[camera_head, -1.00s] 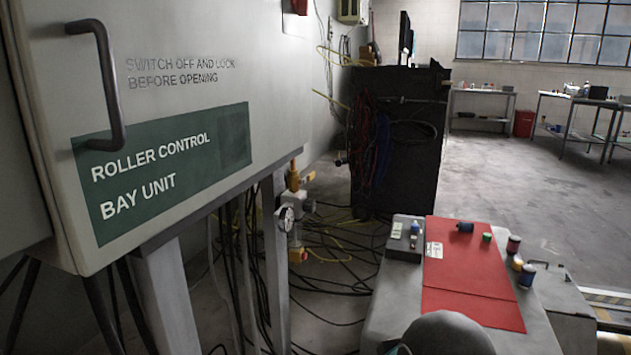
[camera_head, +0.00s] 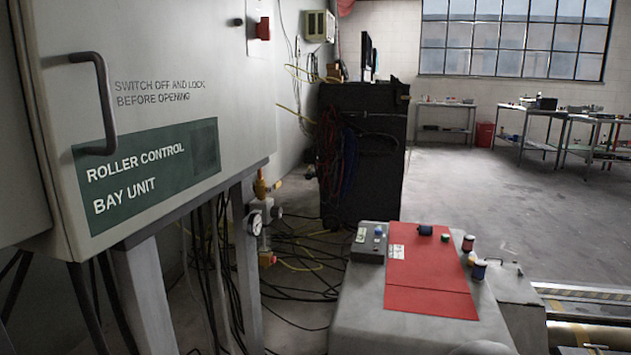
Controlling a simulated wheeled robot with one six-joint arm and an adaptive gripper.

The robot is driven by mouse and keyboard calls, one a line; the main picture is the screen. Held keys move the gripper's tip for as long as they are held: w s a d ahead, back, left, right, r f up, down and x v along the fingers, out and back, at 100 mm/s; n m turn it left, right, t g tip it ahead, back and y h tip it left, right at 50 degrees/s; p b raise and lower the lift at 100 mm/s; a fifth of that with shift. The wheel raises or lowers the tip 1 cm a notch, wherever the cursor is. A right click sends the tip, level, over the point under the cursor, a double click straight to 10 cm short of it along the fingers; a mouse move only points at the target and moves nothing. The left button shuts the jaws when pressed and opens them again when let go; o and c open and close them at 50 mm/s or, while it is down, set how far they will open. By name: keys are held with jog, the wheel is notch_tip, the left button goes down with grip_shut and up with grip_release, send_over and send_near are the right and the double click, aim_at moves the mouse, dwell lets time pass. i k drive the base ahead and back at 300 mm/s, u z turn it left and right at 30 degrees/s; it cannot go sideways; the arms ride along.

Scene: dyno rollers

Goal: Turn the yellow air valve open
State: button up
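The yellow air valve (camera_head: 262,187) is small in the view, left of centre, just right of the cabinet's support leg. It sits on top of a grey air unit with a round white pressure gauge (camera_head: 255,223). A short yellow part juts to its right, but the valve is too small to tell how its handle is set. My gripper is not in view. A rounded grey piece at the bottom edge, right of centre, looks like part of my arm.
A cabinet (camera_head: 205,110) marked "Roller Control Bay Unit" fills the left. Cables (camera_head: 300,285) lie on the floor below the valve. A grey bench (camera_head: 355,300) with a red mat (camera_head: 430,300) and several small items stands right. Open floor (camera_head: 490,190) lies beyond.

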aim_at(275, 187)
jog(key=z, duration=0.1)
jog(key=i, duration=0.9)
jog(key=u, duration=0.7)
